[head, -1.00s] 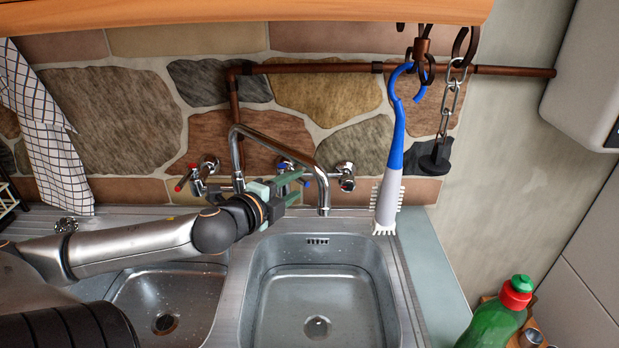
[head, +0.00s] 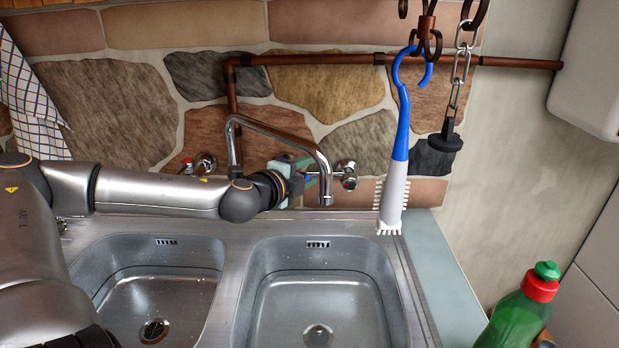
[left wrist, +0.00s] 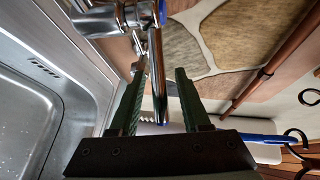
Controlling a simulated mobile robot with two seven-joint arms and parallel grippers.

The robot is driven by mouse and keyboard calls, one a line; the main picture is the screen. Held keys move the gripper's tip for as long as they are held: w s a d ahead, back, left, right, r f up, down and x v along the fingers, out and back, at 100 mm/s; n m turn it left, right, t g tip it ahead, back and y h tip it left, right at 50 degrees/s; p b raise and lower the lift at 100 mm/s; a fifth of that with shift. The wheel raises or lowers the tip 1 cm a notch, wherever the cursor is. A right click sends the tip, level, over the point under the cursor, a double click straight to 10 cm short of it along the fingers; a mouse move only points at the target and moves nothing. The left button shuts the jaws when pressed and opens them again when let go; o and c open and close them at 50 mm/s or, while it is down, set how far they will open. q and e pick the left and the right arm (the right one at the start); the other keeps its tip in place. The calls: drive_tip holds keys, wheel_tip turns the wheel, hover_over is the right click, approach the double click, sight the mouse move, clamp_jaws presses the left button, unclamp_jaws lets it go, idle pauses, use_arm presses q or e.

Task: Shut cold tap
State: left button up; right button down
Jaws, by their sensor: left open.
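The chrome tap body stands at the wall behind the sinks. The cold tap's chrome fitting (head: 347,172) is at its right end. A small blue part (head: 308,178) shows beside my left gripper; a blue piece also shows at the top of the left wrist view (left wrist: 162,12). My left gripper (head: 306,167) is open just left of the fitting, behind the curved spout (head: 285,136). In the left wrist view, its two green fingers (left wrist: 160,72) are apart, with a chrome pipe seen between them. Contact cannot be told. My right gripper is not in view.
The hot tap (head: 204,163) with a red mark is at the left, partly behind my arm. A blue and white brush (head: 397,170) hangs right of the tap. A green bottle (head: 520,310) stands at lower right. Two sink basins (head: 320,290) lie below.

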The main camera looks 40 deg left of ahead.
use_arm(q)
drive_tip(key=shift+w, duration=0.1)
clamp_jaws()
idle(0.4)
idle(1.1)
